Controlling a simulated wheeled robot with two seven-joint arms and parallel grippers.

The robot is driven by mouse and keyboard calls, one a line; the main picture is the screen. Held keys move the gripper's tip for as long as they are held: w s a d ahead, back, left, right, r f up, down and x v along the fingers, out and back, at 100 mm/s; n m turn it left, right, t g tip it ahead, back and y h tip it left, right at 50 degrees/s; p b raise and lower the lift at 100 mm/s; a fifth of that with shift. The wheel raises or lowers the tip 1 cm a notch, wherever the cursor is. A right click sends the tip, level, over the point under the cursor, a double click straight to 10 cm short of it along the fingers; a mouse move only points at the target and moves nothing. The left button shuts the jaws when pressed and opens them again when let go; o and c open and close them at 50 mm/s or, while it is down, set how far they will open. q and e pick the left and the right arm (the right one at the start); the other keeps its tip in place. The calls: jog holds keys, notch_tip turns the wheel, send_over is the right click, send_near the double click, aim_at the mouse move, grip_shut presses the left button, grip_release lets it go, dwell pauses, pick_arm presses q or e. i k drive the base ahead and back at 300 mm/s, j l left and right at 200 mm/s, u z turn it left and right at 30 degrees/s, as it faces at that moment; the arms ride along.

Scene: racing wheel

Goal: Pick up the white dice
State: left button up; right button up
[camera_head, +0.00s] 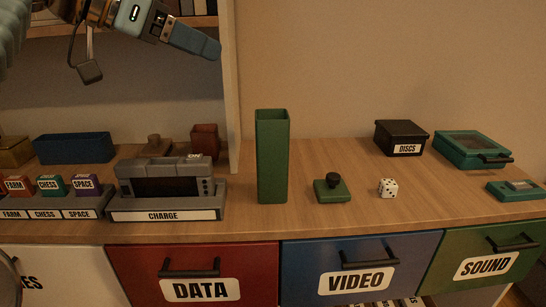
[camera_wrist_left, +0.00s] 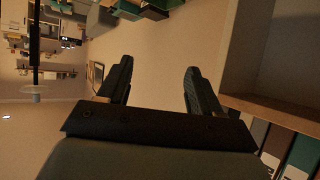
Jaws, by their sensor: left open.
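The white dice (camera_head: 387,188) with dark pips sits on the wooden counter, right of a small green base with a black knob (camera_head: 332,187). Nothing touches it. My left gripper (camera_head: 205,43) hangs at the upper left of the head view, high above the counter and well away from the dice. In the left wrist view my left gripper (camera_wrist_left: 157,82) has its two fingers spread apart with nothing between them. The dice does not show in that view. My right gripper is in neither view.
A tall green container (camera_head: 272,160) stands left of the dice. A black DISCS box (camera_head: 402,138), a teal case (camera_head: 472,148) and a small teal device (camera_head: 516,190) lie to the right. A grey charge station (camera_head: 165,190) and a wooden upright (camera_head: 231,90) are left.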

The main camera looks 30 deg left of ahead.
aim_at(388, 188)
jog(key=k+l, duration=0.45)
jog(key=l, duration=0.25)
jog(key=k+l, duration=0.25)
jog(key=l, duration=0.15)
